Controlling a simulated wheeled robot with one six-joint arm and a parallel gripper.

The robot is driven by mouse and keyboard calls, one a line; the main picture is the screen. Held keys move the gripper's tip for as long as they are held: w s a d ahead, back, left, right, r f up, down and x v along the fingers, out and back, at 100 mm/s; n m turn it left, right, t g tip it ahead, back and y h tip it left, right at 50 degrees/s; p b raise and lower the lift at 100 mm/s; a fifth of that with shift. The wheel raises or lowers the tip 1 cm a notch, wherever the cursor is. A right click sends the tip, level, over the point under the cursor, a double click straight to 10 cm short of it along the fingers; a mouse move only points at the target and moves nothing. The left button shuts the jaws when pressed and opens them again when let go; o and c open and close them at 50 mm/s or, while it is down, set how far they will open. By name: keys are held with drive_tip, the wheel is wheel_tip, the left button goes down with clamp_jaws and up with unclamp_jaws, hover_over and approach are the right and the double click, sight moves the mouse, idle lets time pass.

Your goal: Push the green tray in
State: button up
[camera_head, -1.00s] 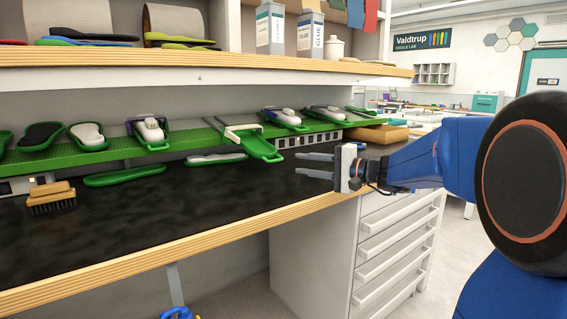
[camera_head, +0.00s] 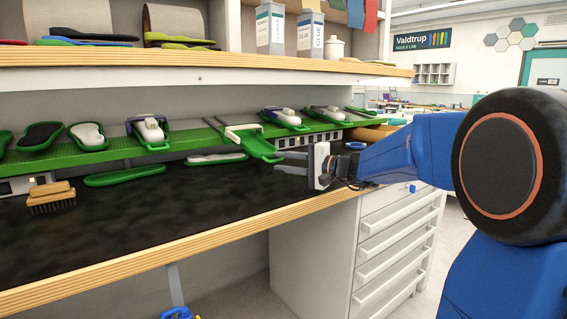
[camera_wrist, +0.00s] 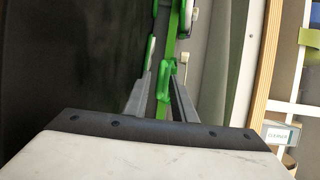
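The green tray (camera_head: 255,142) sticks out from the green rack, its rounded front end hanging over the dark bench top. My gripper (camera_head: 279,161) is just right of and slightly below the tray's front end in the head view, with its two fingers apart and nothing seen between them. In the wrist view, the fingers of my gripper (camera_wrist: 160,80) point at a green rounded part (camera_wrist: 166,68), probably the tray's end. I cannot tell whether they touch it.
The green rack (camera_head: 105,153) holds several green trays with insoles and shoe-shaped pieces. A brush (camera_head: 51,198) and a loose green insole (camera_head: 125,176) lie on the bench (camera_head: 150,215). A cardboard box (camera_head: 372,132) sits behind my gripper.

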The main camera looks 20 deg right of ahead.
clamp_jaws()
idle(1.2)
